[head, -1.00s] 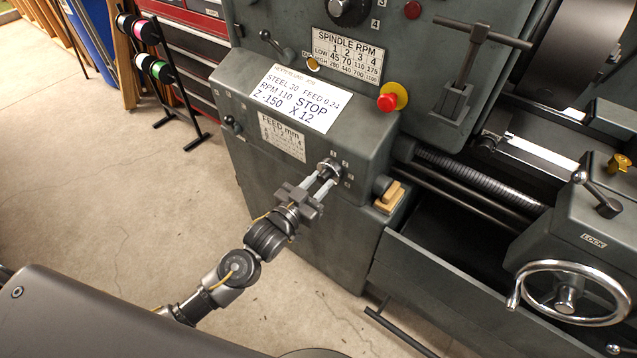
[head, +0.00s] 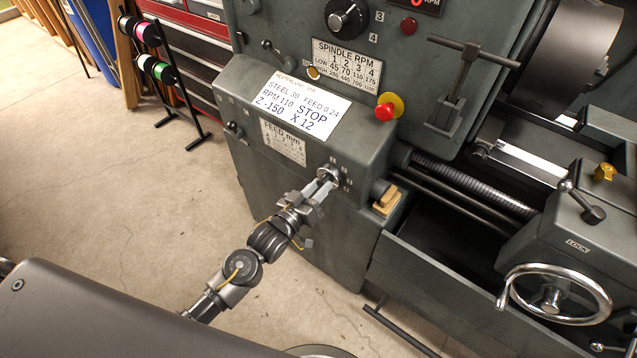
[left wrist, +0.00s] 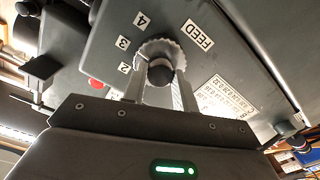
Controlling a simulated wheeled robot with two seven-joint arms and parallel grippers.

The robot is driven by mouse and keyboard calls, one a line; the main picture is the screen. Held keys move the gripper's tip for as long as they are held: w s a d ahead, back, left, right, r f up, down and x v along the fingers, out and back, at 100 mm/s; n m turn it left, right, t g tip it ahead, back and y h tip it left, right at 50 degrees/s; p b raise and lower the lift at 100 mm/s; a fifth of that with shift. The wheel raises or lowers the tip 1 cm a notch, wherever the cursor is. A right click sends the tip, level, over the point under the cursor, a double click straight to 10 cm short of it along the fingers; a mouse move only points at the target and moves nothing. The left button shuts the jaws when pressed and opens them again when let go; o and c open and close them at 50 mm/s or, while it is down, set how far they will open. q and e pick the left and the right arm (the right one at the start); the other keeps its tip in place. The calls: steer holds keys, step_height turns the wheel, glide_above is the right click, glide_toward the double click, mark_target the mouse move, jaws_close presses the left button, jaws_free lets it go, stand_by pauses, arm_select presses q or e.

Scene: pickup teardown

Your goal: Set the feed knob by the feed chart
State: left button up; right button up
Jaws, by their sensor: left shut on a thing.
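The feed knob (head: 329,172) is a round metal knob on the lower front of the grey lathe headstock. My left gripper (head: 320,184) is shut on the feed knob, one finger on each side. In the left wrist view, the ribbed knob (left wrist: 161,52) sits between the fingers, with labels 2, 3 and 4 on its left and a FEED label (left wrist: 197,36) above right. Its pointer cannot be made out. The feed chart (head: 283,142) is a white plate left of the knob. A white job card (head: 300,104) above reads FEED 0.24. My right gripper is out of view.
A red stop button (head: 385,111) is above right of the knob. A small lever (head: 234,129) is at the headstock's left. A tan block (head: 386,203) lies right of the knob. The carriage handwheel (head: 552,296) is at lower right.

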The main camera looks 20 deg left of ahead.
arm_select(q)
steer(key=n+p, duration=0.1)
steer(key=n, duration=0.2)
steer(key=shift+r+p, duration=0.25)
steer(key=shift+p, duration=0.15)
steer(key=shift+n+p, duration=0.6)
steer(key=shift+n, duration=0.2)
steer(key=shift+n+p, duration=0.55)
steer(key=shift+n, duration=0.35)
steer(key=shift+w+a+n+p, duration=0.1)
steer(key=shift+n+p, duration=0.4)
steer(key=shift+n, duration=0.3)
steer(key=shift+f+n+p, duration=0.1)
steer(key=shift+n+p, duration=0.5)
steer(key=shift+n, duration=0.5)
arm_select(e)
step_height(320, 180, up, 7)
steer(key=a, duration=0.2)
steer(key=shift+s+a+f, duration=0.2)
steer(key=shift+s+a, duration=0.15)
arm_select(q)
steer(key=o, duration=0.9)
steer(key=shift+o, duration=0.3)
steer(key=shift+f, duration=0.1)
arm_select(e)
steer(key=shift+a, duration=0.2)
